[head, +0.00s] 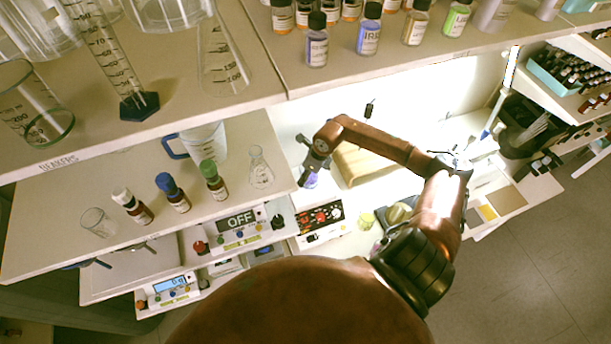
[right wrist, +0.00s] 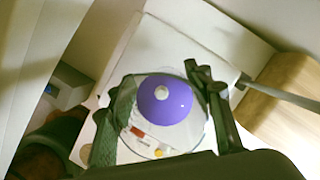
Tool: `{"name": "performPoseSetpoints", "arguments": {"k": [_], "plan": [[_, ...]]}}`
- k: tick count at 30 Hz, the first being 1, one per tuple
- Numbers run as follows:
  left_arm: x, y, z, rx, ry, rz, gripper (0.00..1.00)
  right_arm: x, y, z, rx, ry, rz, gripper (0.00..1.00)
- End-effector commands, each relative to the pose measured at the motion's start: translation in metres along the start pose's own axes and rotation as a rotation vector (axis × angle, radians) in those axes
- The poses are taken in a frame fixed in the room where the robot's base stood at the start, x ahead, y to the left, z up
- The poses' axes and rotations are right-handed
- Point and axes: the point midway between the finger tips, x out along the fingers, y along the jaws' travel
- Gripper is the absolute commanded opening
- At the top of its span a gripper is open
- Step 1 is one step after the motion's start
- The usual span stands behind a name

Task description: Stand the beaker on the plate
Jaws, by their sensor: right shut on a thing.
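My right gripper (head: 312,162) is shut on the beaker (head: 310,181), a clear glass vessel with purple contents. In the right wrist view the beaker (right wrist: 163,140) sits between the two fingers of my gripper (right wrist: 163,118), and I look down into it. A pale spot shows in the purple. A white flat surface, seemingly the plate (right wrist: 185,45), lies behind and below the beaker in that view. I cannot tell whether the beaker touches it. In the head view my gripper hides most of the beaker. My left gripper is not in view.
A wooden block (head: 360,165) stands right of my gripper. A device with a red-and-black panel (head: 320,217) is below it. To the left, a shelf holds a flask (head: 261,170), a jug (head: 205,140) and capped bottles (head: 172,192). An upper shelf (head: 350,80) overhangs the bench.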

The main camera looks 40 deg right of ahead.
Motion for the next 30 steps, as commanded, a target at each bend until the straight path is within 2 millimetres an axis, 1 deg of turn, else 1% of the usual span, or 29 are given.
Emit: {"name": "performPoseSetpoints", "arguments": {"k": [1,4,14,15,22,30], "plan": [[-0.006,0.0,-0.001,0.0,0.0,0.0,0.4,0.005,0.001,-0.002,0.004,-0.001,0.003,0.16],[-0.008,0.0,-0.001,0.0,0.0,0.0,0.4,0.013,0.0,-0.004,0.001,-0.002,0.0,0.16],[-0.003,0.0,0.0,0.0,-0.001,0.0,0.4,0.018,0.0,-0.006,0.0,-0.002,-0.001,0.16],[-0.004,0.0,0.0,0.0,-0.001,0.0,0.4,0.018,0.0,-0.006,0.001,-0.001,-0.001,0.49],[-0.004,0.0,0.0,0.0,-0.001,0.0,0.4,0.017,0.0,-0.006,0.001,-0.001,-0.001,0.65],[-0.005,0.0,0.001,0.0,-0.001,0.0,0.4,0.016,0.0,-0.005,0.001,-0.001,0.0,0.65]]}}
